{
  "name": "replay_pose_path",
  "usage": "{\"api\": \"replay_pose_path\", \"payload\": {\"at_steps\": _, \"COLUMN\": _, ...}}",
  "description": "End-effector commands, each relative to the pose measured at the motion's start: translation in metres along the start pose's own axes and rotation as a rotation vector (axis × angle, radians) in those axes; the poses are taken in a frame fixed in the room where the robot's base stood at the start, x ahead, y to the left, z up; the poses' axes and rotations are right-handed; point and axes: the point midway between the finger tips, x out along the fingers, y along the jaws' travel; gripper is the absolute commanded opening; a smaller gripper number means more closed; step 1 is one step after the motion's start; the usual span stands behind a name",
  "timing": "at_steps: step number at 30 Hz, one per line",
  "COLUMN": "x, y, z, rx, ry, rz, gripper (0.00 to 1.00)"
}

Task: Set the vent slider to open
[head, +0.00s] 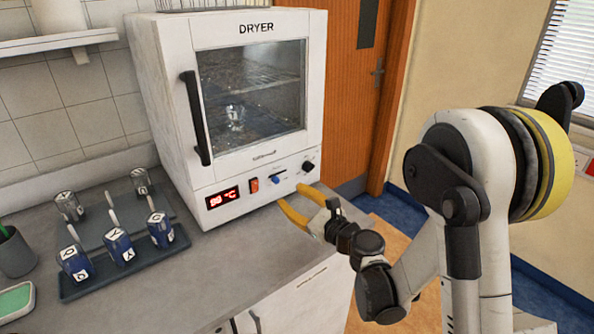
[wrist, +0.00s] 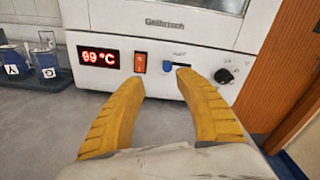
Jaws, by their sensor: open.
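The vent slider (wrist: 168,67) is a small blue knob at the left end of a dark horizontal slot on the white dryer's lower front panel. It also shows in the head view (head: 275,180). The label above it is too small to read clearly. My gripper (wrist: 158,78) has yellow fingers spread apart and empty, in front of the panel. In the wrist view the slider lies between the fingertips, nearer the right one. In the head view my gripper (head: 291,197) is just in front of and below the slider, with no clear contact.
The dryer (head: 170,90) has a shut glass door with a black handle (head: 194,118). A red display (wrist: 99,58), an orange switch (wrist: 140,62) and a black dial (wrist: 225,76) flank the slider. A rack (head: 75,292) with several labelled containers stands left on the grey counter.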

Motion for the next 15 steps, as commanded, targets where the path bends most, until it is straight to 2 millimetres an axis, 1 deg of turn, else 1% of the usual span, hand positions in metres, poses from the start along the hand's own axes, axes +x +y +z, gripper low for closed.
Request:
{"api": "replay_pose_path", "payload": {"at_steps": 3, "x": 0.003, "y": -0.002, "z": -0.006, "rx": 0.100, "ry": -0.027, "rz": -0.020, "gripper": 0.40}}
{"api": "replay_pose_path", "payload": {"at_steps": 5, "x": 0.006, "y": -0.002, "z": -0.007, "rx": 0.119, "ry": -0.033, "rz": -0.023, "gripper": 0.40}}
{"api": "replay_pose_path", "payload": {"at_steps": 8, "x": 0.015, "y": -0.003, "z": -0.006, "rx": 0.126, "ry": -0.035, "rz": -0.023, "gripper": 0.40}}
{"api": "replay_pose_path", "payload": {"at_steps": 11, "x": 0.032, "y": -0.003, "z": -0.005, "rx": 0.124, "ry": -0.034, "rz": -0.023, "gripper": 0.40}}
{"api": "replay_pose_path", "payload": {"at_steps": 15, "x": 0.061, "y": -0.002, "z": -0.007, "rx": 0.123, "ry": -0.034, "rz": -0.022, "gripper": 0.40}}
